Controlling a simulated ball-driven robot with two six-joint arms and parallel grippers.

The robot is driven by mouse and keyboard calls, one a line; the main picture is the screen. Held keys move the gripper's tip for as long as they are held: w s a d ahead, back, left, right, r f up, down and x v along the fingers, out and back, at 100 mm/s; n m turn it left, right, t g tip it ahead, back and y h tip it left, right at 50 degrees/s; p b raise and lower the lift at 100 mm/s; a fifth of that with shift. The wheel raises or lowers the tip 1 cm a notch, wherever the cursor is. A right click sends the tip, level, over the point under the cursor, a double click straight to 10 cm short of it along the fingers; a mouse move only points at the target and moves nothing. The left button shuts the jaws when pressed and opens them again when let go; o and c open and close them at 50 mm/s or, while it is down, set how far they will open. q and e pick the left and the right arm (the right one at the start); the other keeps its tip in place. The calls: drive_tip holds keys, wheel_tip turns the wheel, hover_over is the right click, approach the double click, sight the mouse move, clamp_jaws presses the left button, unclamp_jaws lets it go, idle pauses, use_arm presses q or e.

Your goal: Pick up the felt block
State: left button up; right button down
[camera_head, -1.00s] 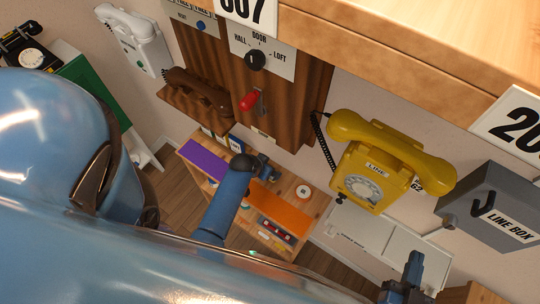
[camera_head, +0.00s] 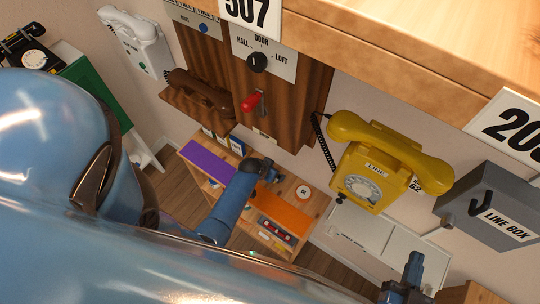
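My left gripper (camera_head: 271,174) is over the back part of a low wooden desk (camera_head: 314,204), between a purple mat (camera_head: 206,162) and an orange mat (camera_head: 283,213). It is small and dark here, and its finger gap is not clear. My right gripper (camera_head: 413,272) is at the lower right, in front of a white panel, away from the desk; its opening is not clear either. I cannot pick out the felt block for certain. A small tray (camera_head: 277,231) on the desk front holds small red, blue and dark pieces. My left arm hides part of the desk.
A yellow dial phone (camera_head: 383,165) and a grey line box (camera_head: 490,208) hang on the wall at the right. A brown handset (camera_head: 202,91) and a red lever (camera_head: 252,102) are above the desk. A round white disc (camera_head: 304,191) lies on the desk.

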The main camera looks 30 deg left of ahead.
use_arm(q)
drive_tip(key=c, duration=1)
drive_tip(key=shift+r, duration=0.15)
